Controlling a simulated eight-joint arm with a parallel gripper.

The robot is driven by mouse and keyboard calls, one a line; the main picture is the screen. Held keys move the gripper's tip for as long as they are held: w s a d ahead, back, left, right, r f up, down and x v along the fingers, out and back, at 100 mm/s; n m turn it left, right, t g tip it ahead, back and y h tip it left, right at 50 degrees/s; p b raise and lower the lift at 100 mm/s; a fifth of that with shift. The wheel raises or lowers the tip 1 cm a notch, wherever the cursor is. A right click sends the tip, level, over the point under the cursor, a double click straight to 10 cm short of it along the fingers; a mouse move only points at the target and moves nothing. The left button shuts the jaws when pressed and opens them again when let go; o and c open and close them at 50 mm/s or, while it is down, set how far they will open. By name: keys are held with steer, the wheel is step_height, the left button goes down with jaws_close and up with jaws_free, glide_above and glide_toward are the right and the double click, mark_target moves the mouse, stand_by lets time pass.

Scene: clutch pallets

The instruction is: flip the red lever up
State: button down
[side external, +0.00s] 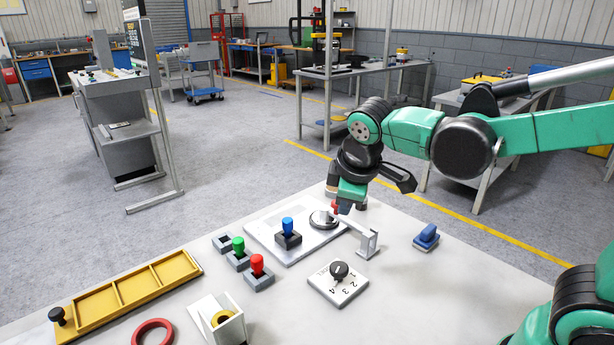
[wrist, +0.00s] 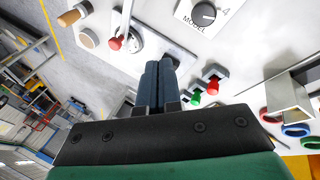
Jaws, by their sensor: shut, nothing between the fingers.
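The red lever is a thin pale arm on a grey-white bracket (side external: 368,242), with a red knob (side external: 334,205) at its end. In the side view the arm leans low to the left, close to the panel. In the wrist view the red knob (wrist: 115,43) shows left of my fingers, with its pale shaft running up. My gripper (side external: 344,208) points down close by the knob, partly covering the lever; contact cannot be told from the side. In the wrist view my gripper (wrist: 158,66) is shut and empty, apart in the picture from the knob.
A grey plate (side external: 290,255) carries a blue peg (side external: 288,226) and a round disc (side external: 321,219). Green (side external: 238,244) and red (side external: 257,263) pegs stand left, a dial (side external: 339,271) in front. A blue-handled block (side external: 427,237) lies right. A yellow tray (side external: 150,271) is far left.

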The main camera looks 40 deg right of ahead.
steer(key=w+f+n+g+h, duration=0.2)
steer(key=w+n+h, duration=0.1)
steer(key=w+n, duration=0.25)
steer(key=n+g+h, duration=0.2)
steer(key=n+h, duration=0.3)
steer(key=n, duration=0.1)
glide_toward(351, 221)
steer(key=shift+w+a+f+m, duration=0.15)
steer(key=shift+w+a+f, duration=0.05)
steer(key=shift+w+a, duration=0.4)
steer(key=shift+w+a+f+m, duration=0.1)
steer(key=shift+w+a+f, duration=0.15)
steer(key=shift+w+a, duration=0.35)
steer(key=shift+w+d, duration=0.1)
steer(key=shift+d, duration=0.05)
steer(key=shift+y, duration=0.3)
steer(key=x, duration=1)
steer(key=shift+r, duration=0.2)
